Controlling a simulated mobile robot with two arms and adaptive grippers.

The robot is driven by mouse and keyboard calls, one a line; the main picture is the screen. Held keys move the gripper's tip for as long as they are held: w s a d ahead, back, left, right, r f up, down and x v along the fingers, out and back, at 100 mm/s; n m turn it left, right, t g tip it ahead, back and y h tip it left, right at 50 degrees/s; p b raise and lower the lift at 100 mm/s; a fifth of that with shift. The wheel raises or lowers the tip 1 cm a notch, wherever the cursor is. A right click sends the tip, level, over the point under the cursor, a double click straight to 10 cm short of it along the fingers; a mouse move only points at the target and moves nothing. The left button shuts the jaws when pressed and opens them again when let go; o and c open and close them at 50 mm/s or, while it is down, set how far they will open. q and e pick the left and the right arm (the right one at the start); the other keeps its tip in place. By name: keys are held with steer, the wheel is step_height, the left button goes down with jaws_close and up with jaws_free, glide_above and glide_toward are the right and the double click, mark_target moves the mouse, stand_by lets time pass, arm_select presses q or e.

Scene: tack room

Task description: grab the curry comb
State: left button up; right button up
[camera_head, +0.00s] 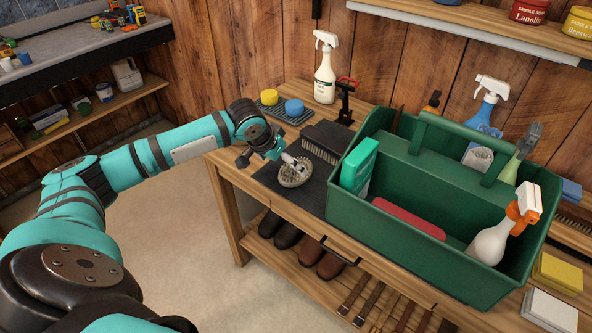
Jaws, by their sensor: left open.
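A round, pale grey curry comb (294,174) with a bumpy face lies on a dark mat (268,177) at the front left of the wooden bench. My left gripper (288,164) is open, right at the comb. One finger overlaps the comb's upper edge in the picture; I cannot tell whether it touches. My left arm reaches in from the left, and part of the comb is hidden by the finger. My right gripper does not show.
A dark-bristled brush (324,143) lies just behind the comb. A large green tote (400,245) with bottles stands close on the right. Yellow and blue round sponges (294,107) and a white spray bottle (325,75) stand behind. Boots (290,235) sit on the lower shelf.

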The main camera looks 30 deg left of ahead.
arm_select(q)
steer(key=shift+x, duration=0.8)
steer(key=x, duration=0.3)
steer(key=w+p+x, duration=0.1)
steer(key=x, duration=0.1)
steer(key=shift+d+r, duration=0.2)
steer(key=shift+r, duration=0.15)
steer(key=shift+f, duration=0.25)
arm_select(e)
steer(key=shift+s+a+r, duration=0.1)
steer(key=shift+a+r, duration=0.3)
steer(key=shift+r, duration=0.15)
arm_select(q)
steer(key=shift+c, duration=0.4)
steer(key=shift+r, duration=0.1)
steer(key=c, duration=1.2)
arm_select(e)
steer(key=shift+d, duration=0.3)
